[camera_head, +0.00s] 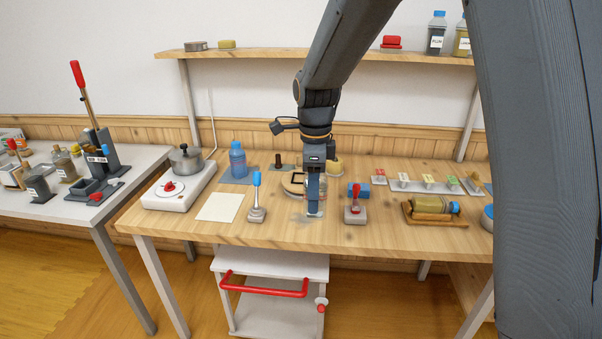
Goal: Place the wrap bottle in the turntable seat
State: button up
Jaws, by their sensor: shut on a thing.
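My gripper (314,211) points straight down over the middle of the wooden table. It is shut on a small clear bottle (323,188), which seems to be the wrap bottle. Only a sliver of it shows beside the fingers, and its base is hard to make out. A round wooden piece with a dark outline (292,184), apparently the turntable with its seat, lies just left of and behind my gripper, partly hidden by it. I cannot tell whether the bottle touches the turntable or the table.
A blue-handled lever (256,198) stands left of my gripper and a red-handled lever (355,205) right. A blue bottle (238,161) stands back left, near a pot on a white burner (180,188). A bottle lies on a wooden cradle (435,217) at right. Front table edge is clear.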

aim_at(302, 180)
jog(key=i, duration=1.1)
